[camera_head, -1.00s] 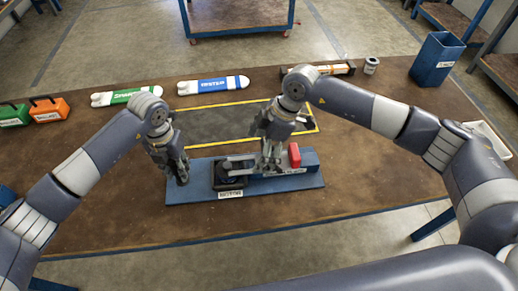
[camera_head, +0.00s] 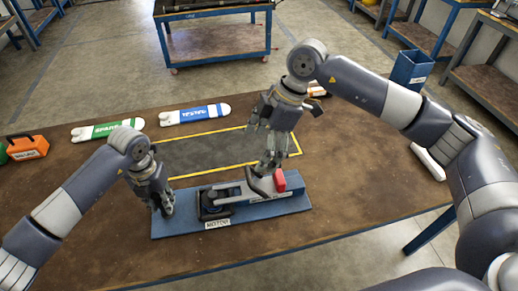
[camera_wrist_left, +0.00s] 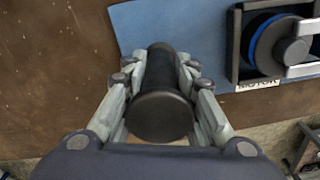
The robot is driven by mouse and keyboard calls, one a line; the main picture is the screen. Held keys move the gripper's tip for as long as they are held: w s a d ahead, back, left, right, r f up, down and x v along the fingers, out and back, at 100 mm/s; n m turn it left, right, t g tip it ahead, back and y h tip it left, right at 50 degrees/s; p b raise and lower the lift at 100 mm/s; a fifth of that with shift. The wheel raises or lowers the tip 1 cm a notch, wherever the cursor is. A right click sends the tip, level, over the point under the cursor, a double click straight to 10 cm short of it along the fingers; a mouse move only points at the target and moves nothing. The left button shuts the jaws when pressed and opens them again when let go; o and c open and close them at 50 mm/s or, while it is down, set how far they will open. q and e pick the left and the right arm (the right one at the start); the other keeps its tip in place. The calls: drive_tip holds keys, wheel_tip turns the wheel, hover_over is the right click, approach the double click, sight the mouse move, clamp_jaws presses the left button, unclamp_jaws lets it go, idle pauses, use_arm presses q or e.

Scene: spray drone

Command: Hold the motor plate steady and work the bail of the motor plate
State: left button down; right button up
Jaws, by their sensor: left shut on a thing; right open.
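The blue motor plate (camera_head: 295,204) lies on the brown table, and its "MOTOR" label is at the front edge. A dark round motor (camera_head: 214,203) sits on it. The grey bail (camera_head: 238,191) runs right from the motor toward a dark curved end (camera_head: 262,184) beside a red block (camera_head: 280,181). My left gripper (camera_head: 164,207) is shut on a black cylindrical grip (camera_wrist_left: 160,95) at the plate's left end. My right gripper (camera_head: 266,168) is open just above the bail's right end. Whether it touches the bail is unclear.
An orange case (camera_head: 27,148) stands far left. The table's front right is clear.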

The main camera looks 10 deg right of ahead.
use_arm(q)
drive_tip(key=shift+a, duration=0.15)
drive_tip(key=c, duration=1.2)
unclamp_jaws()
